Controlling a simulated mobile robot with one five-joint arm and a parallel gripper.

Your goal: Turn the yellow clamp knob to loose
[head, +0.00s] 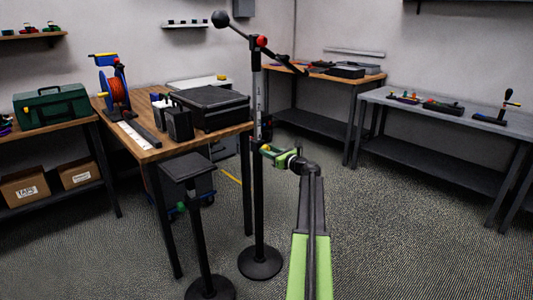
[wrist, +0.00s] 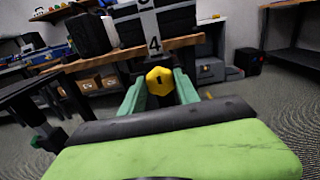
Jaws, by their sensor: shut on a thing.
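The yellow clamp knob (wrist: 160,81) is in the middle of the wrist view, faceted, with a small dark mark on its face. It sits on a black upright stand (head: 259,215), just below a pale numbered scale (wrist: 153,35). My gripper (wrist: 160,88) has its green fingers on both sides of the knob and is shut on it. In the head view, my gripper (head: 272,151) reaches the stand's pole at mid-height; there the knob is small and mostly hidden by the fingers.
A wooden table (head: 152,150) behind the stand holds a black case (head: 212,105) and a cable reel (head: 115,88). A second black stand (head: 188,165) is close on the left. A boom with a black ball (head: 220,18) tops the clamp's pole. Floor at right is clear.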

